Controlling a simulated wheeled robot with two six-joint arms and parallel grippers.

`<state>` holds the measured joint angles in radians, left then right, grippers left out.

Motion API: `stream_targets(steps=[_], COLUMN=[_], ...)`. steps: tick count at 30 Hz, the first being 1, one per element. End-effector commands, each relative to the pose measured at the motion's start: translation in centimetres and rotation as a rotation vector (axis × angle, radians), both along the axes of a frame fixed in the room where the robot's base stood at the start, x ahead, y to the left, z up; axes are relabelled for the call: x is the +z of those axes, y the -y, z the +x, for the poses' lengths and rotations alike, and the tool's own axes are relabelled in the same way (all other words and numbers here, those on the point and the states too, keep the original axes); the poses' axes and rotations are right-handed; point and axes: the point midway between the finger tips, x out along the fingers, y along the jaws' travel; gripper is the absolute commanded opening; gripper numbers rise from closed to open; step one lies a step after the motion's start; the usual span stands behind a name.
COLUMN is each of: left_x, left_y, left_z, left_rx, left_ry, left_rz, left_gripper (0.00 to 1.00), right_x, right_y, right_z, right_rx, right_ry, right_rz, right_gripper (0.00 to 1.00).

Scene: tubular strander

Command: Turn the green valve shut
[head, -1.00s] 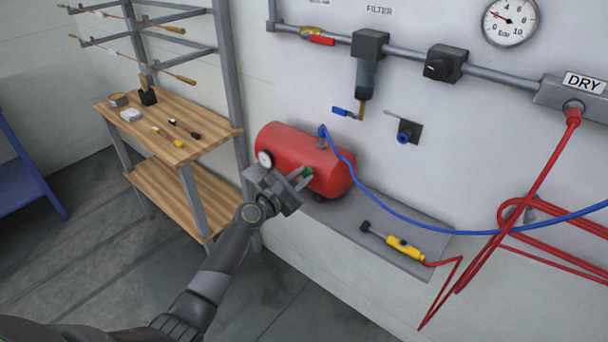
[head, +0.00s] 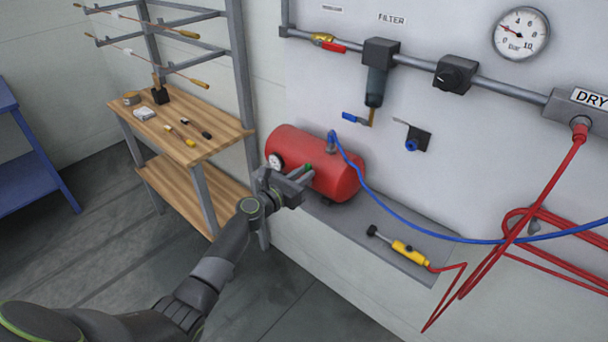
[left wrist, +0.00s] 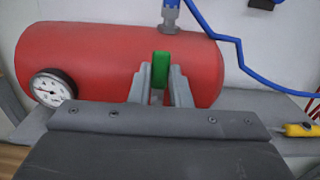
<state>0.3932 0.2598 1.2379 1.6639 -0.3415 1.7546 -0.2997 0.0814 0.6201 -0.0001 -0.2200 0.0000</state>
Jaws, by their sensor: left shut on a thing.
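The green valve (left wrist: 161,70) is on the front of the red tank (left wrist: 90,55), right of the tank's small gauge. In the left wrist view it stands upright between the fingers of my left gripper (left wrist: 160,85), which is shut on it. In the head view my left gripper (head: 303,174) is at the tank's front, and only a small green bit of the valve (head: 309,167) shows. The red tank (head: 340,180) lies on a grey ledge. My right gripper is not in view.
A blue hose (head: 385,213) runs from the tank's top to the right. A yellow tool (head: 409,252) lies on the grey ledge (head: 350,226). A wooden bench (head: 180,150) stands at left. A pipe with a filter (head: 376,85) runs along the wall above.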

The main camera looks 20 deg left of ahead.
Motion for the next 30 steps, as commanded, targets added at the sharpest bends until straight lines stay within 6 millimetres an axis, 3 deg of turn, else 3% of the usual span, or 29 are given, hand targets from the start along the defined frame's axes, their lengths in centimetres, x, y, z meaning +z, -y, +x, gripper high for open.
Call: stream_targets(steps=[12, 13, 18, 30], left_x=[-0.23, -0.23, -0.16, -0.06], left_y=[-0.08, -0.07, -0.05, -0.33], left_z=[-0.05, -0.05, -0.03, -0.73], left_rx=[0.001, 0.001, 0.000, 0.001], left_ry=[-0.008, -0.007, -0.005, -0.004], left_rz=[-0.010, -0.010, -0.009, -0.008], left_gripper=[0.00, 0.18, 0.39, 0.39], right_x=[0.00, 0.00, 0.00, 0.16], right_y=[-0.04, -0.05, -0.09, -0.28], right_z=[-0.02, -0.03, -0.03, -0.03], right_rx=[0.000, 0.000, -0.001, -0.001], right_ry=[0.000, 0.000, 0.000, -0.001], right_rz=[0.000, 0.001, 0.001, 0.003], right_gripper=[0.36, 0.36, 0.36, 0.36])
